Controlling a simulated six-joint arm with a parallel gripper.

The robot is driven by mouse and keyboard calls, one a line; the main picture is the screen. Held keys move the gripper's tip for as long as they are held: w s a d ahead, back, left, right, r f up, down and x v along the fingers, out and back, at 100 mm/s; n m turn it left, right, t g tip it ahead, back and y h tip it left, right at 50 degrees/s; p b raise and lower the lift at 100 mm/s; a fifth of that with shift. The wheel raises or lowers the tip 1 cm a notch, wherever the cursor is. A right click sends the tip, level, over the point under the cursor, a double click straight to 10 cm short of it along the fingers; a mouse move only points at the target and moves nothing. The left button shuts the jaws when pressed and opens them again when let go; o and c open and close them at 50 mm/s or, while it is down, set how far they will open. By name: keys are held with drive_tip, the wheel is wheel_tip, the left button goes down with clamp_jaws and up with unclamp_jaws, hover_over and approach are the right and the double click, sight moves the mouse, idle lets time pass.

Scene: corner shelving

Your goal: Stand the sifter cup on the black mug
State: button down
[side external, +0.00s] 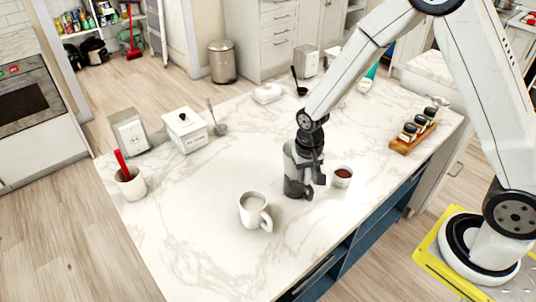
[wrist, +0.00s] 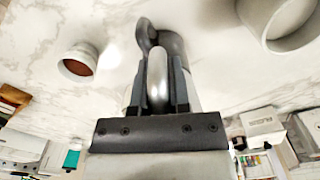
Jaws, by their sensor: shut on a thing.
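The sifter cup (side external: 289,156) is a pale grey metal cup, mostly behind my gripper in the side view. My gripper (side external: 316,172) is shut on its handle; the silver handle (wrist: 157,80) stands between the fingers (wrist: 158,95) in the wrist view. The black mug (side external: 296,188) stands upright on the counter directly below the sifter cup. In the wrist view the mug's dark handle (wrist: 145,35) shows beyond the fingertips. The sifter cup looks upright and in line over the mug, its lower edge at the mug's rim; I cannot tell whether they touch.
A small white cup with brown contents (side external: 343,174) stands just right of the mug. A white mug (side external: 254,210) stands nearer the camera. A spice rack (side external: 412,138) is at the right edge, a white canister (side external: 185,130) at the left.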

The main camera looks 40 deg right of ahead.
drive_tip(key=shift+f, duration=0.1)
idle(0.3)
drive_tip(key=c, duration=0.5)
unclamp_jaws()
drive_tip(key=shift+r, duration=3.95)
drive_tip(key=shift+s, duration=0.1)
drive_tip(key=s+d+r+n+t, duration=0.2)
drive_tip(key=s+n, duration=0.3)
drive_tip(key=s, duration=0.5)
drive_tip(key=shift+d+r+t, duration=0.3)
drive_tip(key=shift+r, duration=0.05)
